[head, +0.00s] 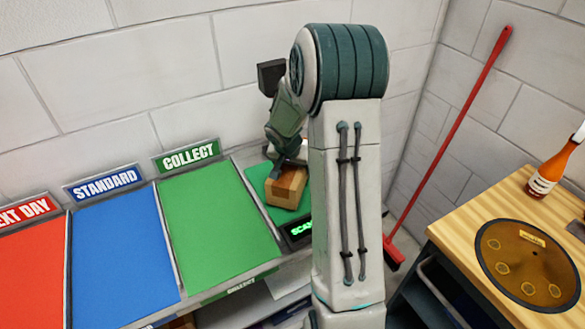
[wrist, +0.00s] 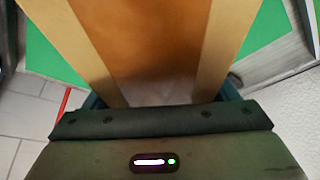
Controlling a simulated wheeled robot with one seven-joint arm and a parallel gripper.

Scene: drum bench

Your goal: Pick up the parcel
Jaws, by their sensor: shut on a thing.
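The parcel (head: 286,189) is a small brown cardboard box with paler tape strips. In the head view it is at the green scan mat (head: 257,178), to the left of my upright arm. My gripper (head: 289,163) reaches down on it from above and is shut on it. In the wrist view the parcel (wrist: 155,40) fills the upper middle, between the teal fingers, which are mostly hidden. I cannot tell whether its underside touches the mat.
Green COLLECT (head: 218,225), blue STANDARD (head: 120,255) and red NEXT DAY (head: 32,275) panels lie to the left. At right are a red broom (head: 450,140) and a wooden table (head: 470,228) with a round brown disc (head: 527,265) and an orange bottle (head: 553,168).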

